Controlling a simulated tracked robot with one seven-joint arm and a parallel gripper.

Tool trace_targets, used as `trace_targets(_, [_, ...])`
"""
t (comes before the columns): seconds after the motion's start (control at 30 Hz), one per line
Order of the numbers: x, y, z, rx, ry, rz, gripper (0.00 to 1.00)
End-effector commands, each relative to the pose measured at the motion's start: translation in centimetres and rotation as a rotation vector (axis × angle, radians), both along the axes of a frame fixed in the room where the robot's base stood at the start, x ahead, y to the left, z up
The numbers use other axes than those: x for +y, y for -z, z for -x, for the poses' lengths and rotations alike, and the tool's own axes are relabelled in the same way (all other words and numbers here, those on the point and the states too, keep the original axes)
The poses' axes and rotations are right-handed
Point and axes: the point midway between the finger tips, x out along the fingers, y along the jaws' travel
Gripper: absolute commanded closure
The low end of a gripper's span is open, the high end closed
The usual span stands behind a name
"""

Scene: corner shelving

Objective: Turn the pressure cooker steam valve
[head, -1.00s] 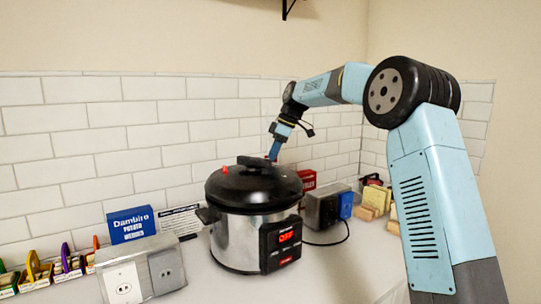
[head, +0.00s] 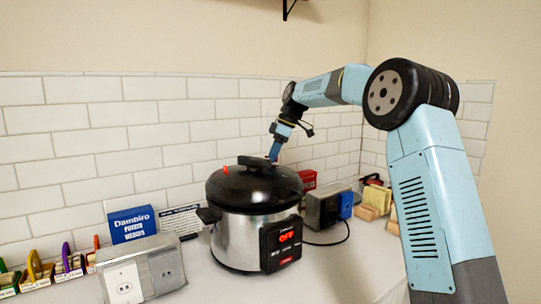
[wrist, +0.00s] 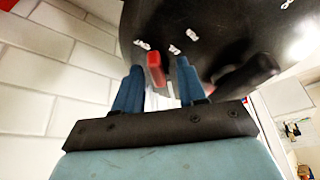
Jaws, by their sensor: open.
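The pressure cooker (head: 236,238) has a steel body, a dark lid (head: 232,187) and a front panel (head: 281,246) with a red display reading OFF. My gripper (head: 273,153) points down at the back right of the lid. In the wrist view my gripper (wrist: 159,67) is open, with its blue fingers on either side of a red valve lever (wrist: 155,69) by the dark lid (wrist: 190,22). Whether the fingers touch the lever is unclear. The lever is mostly hidden behind my gripper in the head view. A small red piece (head: 225,170) stands on the lid's left side.
A black lid handle (head: 258,162) rises near my gripper. Outlet boxes stand left (head: 125,281) and right (head: 322,207) of the cooker. A blue box (head: 132,224) is at the back left. The tiled wall (head: 150,120) is close behind. The counter front right is clear.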

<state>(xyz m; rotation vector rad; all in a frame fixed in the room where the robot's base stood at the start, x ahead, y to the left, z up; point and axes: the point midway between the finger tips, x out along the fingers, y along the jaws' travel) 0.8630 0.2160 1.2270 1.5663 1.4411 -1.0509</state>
Motion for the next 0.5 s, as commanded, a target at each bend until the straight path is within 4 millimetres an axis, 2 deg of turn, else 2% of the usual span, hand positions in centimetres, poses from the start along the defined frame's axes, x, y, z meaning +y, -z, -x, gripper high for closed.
trace_targets(0.27, [-0.5,-1.1,-0.1,-0.004,0.003,-0.001,0.60])
trace_targets(0.5, [-2.2,-5.0,0.1,-0.005,0.003,-0.001,0.60])
